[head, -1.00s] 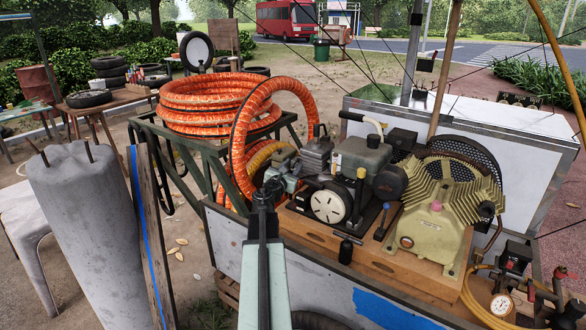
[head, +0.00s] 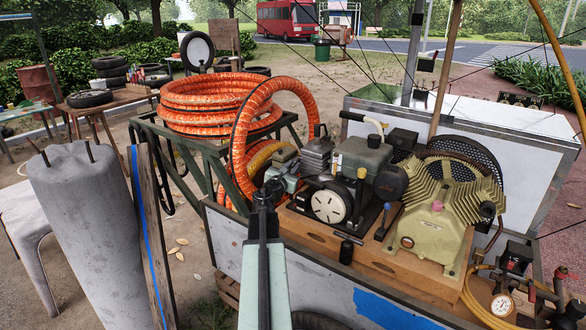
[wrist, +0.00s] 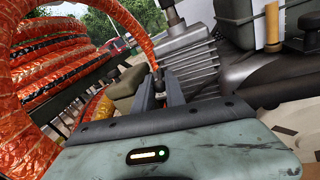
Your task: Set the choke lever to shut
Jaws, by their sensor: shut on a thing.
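The small petrol engine (head: 361,158) sits on the wooden base of the cart, with its white round starter cover facing me. My gripper (head: 269,188) reaches to the engine's left side, by the carburettor area. In the wrist view my gripper (wrist: 160,92) has its two dark fingers close together on a small dark piece (wrist: 157,76), which looks like the choke lever. Most of that piece is hidden between the fingers, so its exact setting cannot be told. The grey finned engine part (wrist: 188,55) is just right of the fingertips.
Orange hose (head: 218,100) is coiled on a green metal frame at left, and a loop of it hangs close behind my gripper. A yellow-green compressor (head: 433,232) stands right of the engine. A concrete post (head: 85,235) stands at the left front.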

